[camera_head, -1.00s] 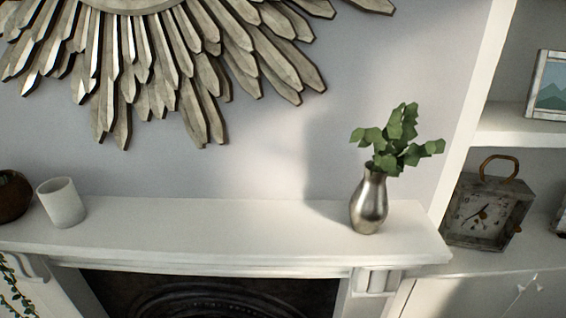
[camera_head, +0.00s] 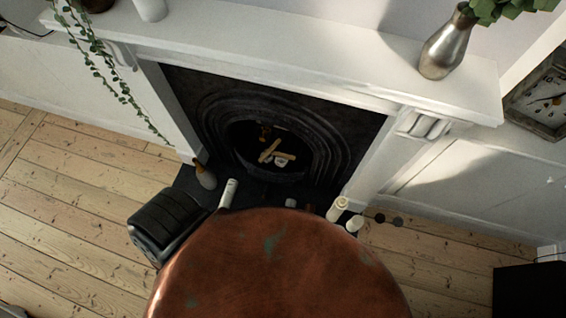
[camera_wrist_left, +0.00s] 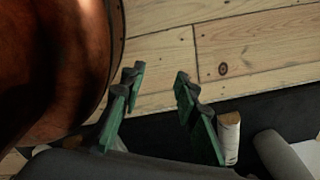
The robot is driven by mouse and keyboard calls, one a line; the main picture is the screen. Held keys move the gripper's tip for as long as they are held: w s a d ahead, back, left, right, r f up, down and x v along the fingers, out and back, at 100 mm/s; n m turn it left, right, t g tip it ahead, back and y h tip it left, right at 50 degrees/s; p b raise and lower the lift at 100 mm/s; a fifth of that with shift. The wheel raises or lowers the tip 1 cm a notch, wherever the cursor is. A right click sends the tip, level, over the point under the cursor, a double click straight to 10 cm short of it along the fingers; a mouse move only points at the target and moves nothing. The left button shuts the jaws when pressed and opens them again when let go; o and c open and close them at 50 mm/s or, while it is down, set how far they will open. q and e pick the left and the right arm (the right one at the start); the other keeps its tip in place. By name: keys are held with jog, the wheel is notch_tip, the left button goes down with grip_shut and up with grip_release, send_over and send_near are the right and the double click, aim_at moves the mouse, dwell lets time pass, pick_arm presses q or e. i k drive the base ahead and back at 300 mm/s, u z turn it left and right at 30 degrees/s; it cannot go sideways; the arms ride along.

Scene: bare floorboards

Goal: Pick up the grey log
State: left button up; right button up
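I cannot single out a grey log for sure. A pale log-like piece (camera_wrist_left: 230,138) stands partly behind the right finger in the left wrist view. Pale log pieces (camera_head: 275,154) lie inside the fireplace in the head view, too small to judge their colour. My left gripper (camera_wrist_left: 158,84) shows in the left wrist view with its two green-padded fingers apart, and nothing shows between them but the floor and dark hearth. My right gripper is in neither view.
A large reddish-brown round top (camera_head: 285,265) fills the lower middle. The dark hearth (camera_head: 262,198) holds a bottle (camera_head: 204,174), a white cylinder (camera_head: 228,193) and cream candles (camera_head: 338,208). A metal vase (camera_head: 443,48) stands on the white mantel (camera_head: 300,50). Floorboards are clear at left.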

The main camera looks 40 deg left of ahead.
aim_at(291, 203)
jog(key=z, duration=0.3)
jog(key=k, duration=1.2)
jog(key=u, duration=0.95)
